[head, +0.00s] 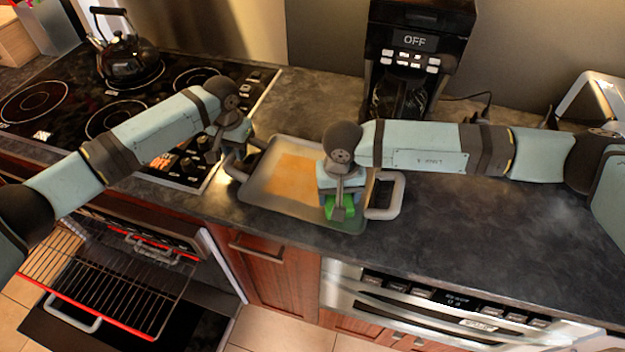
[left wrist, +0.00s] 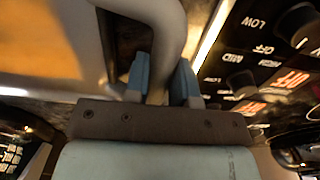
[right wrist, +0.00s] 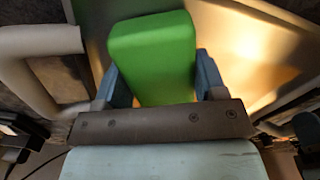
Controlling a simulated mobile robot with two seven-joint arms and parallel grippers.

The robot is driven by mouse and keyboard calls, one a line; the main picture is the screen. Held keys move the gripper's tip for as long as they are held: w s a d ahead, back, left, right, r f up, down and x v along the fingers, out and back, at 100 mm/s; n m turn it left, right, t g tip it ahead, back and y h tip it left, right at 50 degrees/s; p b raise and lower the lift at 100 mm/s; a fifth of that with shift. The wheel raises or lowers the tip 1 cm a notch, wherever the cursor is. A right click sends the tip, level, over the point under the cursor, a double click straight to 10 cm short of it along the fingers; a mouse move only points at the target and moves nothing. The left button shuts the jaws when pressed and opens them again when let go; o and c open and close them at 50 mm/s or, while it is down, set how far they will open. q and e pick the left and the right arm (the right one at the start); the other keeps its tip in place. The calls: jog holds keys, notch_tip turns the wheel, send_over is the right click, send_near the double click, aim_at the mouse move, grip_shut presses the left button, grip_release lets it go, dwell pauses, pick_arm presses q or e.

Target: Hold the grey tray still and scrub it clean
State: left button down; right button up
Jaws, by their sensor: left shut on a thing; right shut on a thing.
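The grey tray (head: 258,190) lies on the dark counter, with an orange-brown stain (head: 294,178) on its floor. It has a handle at each end; the right handle (head: 397,196) is free. My left gripper (head: 226,152) is at the tray's left end. In the left wrist view its fingers (left wrist: 162,80) close around the left handle (left wrist: 172,40). My right gripper (head: 341,205) is over the right part of the tray, shut on a green sponge (right wrist: 152,50). The sponge also shows low in the tray in the head view (head: 346,212); whether it touches the floor is hard to tell.
A black stove (head: 60,110) with a kettle (head: 130,58) is left of the tray. A coffee maker (head: 412,60) stands behind it. An open oven with a rack (head: 105,285) is below left. The counter right of the tray (head: 480,220) is clear.

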aim_at(286, 187)
jog(key=shift+s+d, duration=0.15)
jog(key=shift+d, duration=0.1)
jog(key=shift+w+a, duration=0.3)
jog(key=shift+a, duration=0.35)
jog(key=shift+w+a, duration=0.3)
jog(key=shift+a, duration=0.4)
jog(key=shift+w+a, duration=0.3)
jog(key=shift+a, duration=0.35)
jog(key=shift+s+d+f, duration=0.1)
jog(key=shift+s+d, duration=0.2)
jog(key=shift+d, duration=0.4)
jog(key=shift+s+d+r, duration=0.1)
jog(key=shift+s+d, duration=0.2)
jog(key=shift+d, duration=0.35)
jog(key=shift+s+d+f, duration=0.1)
jog(key=shift+s+d, duration=0.2)
jog(key=shift+d, duration=0.4)
jog(key=shift+w+a, duration=0.55)
jog(key=shift+a, duration=0.7)
jog(key=shift+w+a, duration=0.55)
jog(key=shift+a, duration=0.7)
jog(key=shift+w+a, duration=0.55)
jog(key=shift+a, duration=0.7)
jog(key=shift+w+a, duration=0.25)
jog(key=shift+a, duration=0.35)
jog(key=shift+w+a, duration=0.2)
jog(key=shift+a, duration=0.4)
